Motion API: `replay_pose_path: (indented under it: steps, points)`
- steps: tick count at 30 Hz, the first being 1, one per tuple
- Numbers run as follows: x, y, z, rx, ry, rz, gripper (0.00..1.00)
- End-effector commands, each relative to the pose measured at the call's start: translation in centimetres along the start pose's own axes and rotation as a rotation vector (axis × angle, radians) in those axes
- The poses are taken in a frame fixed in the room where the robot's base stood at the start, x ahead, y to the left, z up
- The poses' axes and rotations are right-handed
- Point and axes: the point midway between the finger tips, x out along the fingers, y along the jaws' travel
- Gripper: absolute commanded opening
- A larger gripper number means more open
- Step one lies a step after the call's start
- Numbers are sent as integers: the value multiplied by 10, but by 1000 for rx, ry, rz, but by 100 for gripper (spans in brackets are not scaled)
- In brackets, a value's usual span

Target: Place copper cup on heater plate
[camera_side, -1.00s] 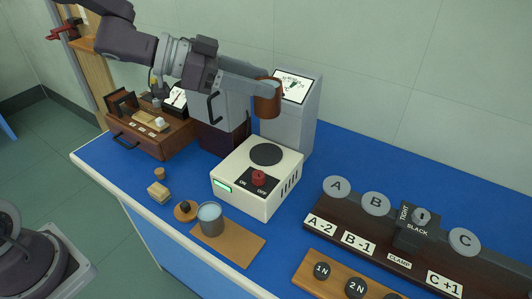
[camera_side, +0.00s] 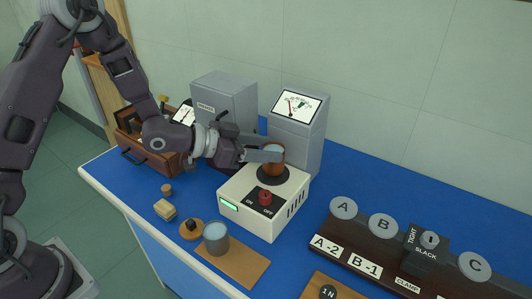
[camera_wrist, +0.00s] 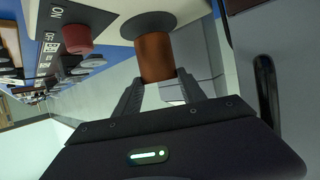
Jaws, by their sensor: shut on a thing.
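The copper cup (camera_side: 273,165) stands upright over the dark round heater plate (camera_side: 262,179) on top of the white heater box (camera_side: 248,213). In the wrist view the cup (camera_wrist: 156,60) meets the dark plate (camera_wrist: 148,22) with no clear gap. My gripper (camera_side: 268,153) comes in from the left and is shut on the cup, one finger on each side in the wrist view. A red knob (camera_side: 265,197) marked ON and OFF is on the front of the box.
A grey metal cup (camera_side: 215,239) stands on a wooden board in front of the heater. Grey meter cabinets (camera_side: 298,125) stand close behind it. A dark rack with lettered discs (camera_side: 380,226) is at the right.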

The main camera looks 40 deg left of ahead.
Motion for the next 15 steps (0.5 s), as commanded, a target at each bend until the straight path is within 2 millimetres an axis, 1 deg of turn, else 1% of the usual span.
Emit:
replay_pose_path:
  steps: [1,3,12,13,15]
  points:
    - [2,0,6,-1,-1,1,0]
    - [4,0,9,1,1,0,0]
    - [5,0,11,1,1,0,0]
    - [5,0,12,1,0,0,50]
    - [5,0,11,2,1,0,63]
